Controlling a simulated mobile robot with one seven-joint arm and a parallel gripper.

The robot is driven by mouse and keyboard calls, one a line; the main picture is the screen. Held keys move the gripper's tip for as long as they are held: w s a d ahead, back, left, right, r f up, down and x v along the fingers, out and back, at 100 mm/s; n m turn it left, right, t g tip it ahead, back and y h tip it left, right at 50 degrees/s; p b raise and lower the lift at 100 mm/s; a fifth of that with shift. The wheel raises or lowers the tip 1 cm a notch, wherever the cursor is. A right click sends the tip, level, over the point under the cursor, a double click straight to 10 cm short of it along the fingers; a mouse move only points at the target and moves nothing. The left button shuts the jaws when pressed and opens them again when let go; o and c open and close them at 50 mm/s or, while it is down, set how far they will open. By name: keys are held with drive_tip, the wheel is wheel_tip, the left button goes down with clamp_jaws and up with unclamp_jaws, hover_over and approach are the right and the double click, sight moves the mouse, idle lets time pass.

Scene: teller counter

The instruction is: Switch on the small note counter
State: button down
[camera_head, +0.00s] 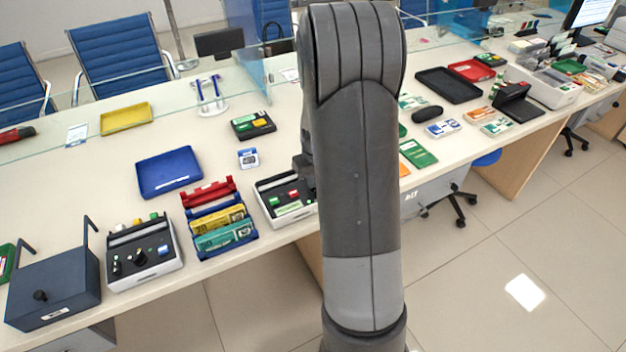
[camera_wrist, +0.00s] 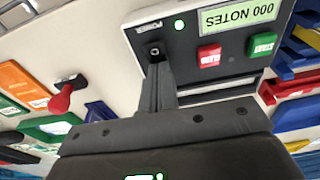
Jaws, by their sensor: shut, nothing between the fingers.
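The small note counter (camera_head: 262,190) stands on the counter top, partly hidden behind my arm in the head view. In the wrist view the note counter (camera_wrist: 220,62) appears upside down, with a lit green display (camera_wrist: 238,15) reading "000 NOTES", a glowing green lamp (camera_wrist: 179,25), a red button (camera_wrist: 209,55) and a green button (camera_wrist: 262,44). A small dark switch (camera_wrist: 154,47) sits below a tiny label. My gripper (camera_wrist: 157,68) is shut and empty, its tips right at this switch; I cannot tell whether they touch it. In the head view my gripper is mostly hidden.
Further left are a machine with knobs (camera_head: 145,250) and a dark box (camera_head: 55,290). A blue tray (camera_head: 168,172) lies behind. A red-handled stamp (camera_wrist: 62,98) shows in the wrist view.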

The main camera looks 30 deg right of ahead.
drive_tip(key=shift+s, duration=0.15)
drive_tip(key=shift+s+r, duration=0.1)
drive_tip(key=shift+s, duration=0.65)
wheel_tip(320, 180, up, 14)
drive_tip(key=s, duration=0.2)
idle(0.5)
drive_tip(key=shift+w, duration=0.65)
